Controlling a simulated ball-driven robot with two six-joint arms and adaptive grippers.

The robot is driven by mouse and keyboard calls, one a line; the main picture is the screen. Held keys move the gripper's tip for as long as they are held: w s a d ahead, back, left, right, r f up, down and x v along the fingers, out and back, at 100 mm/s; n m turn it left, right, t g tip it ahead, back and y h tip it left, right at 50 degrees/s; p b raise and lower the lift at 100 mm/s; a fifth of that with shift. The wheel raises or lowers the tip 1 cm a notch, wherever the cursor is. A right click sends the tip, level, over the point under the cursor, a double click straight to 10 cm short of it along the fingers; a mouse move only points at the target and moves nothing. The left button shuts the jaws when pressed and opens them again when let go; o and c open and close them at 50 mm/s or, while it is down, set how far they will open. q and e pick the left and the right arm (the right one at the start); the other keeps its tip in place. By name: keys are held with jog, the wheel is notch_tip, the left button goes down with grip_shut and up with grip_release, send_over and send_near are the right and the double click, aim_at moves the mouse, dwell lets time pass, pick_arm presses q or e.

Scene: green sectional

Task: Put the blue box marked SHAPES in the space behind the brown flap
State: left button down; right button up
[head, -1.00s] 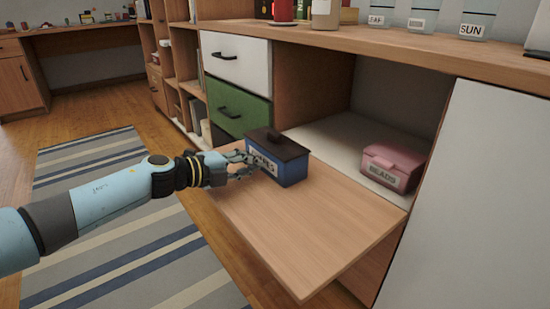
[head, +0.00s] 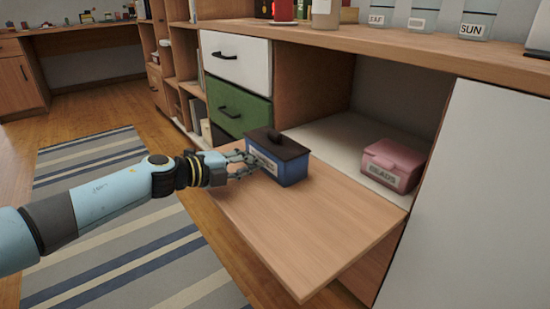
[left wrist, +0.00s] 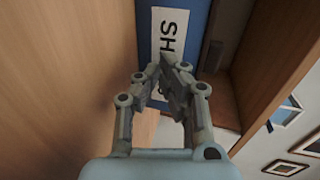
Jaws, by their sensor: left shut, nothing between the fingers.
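The blue box (head: 292,169) with a dark lid stands upright on the lowered brown flap (head: 310,228), near its inner left part. Its label faces my left gripper; the letters SH show on the blue box (left wrist: 197,20) in the left wrist view. My left gripper (head: 258,162) is shut and empty, with its fingertips at the label side of the box; I cannot tell whether they touch it. The left gripper (left wrist: 165,80) partly covers the label in the wrist view. The open space (head: 335,133) behind the flap has a pale floor. My right gripper is not in view.
A pink box marked BEADS (head: 393,164) stands at the right of the space. The left part of its floor is clear. A green drawer (head: 239,104) and a white drawer (head: 237,60) are at the left; a white door (head: 475,205) is at the right.

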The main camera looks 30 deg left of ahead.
aim_at(263, 159)
pick_arm(q)
jog(key=shift+w, duration=0.15)
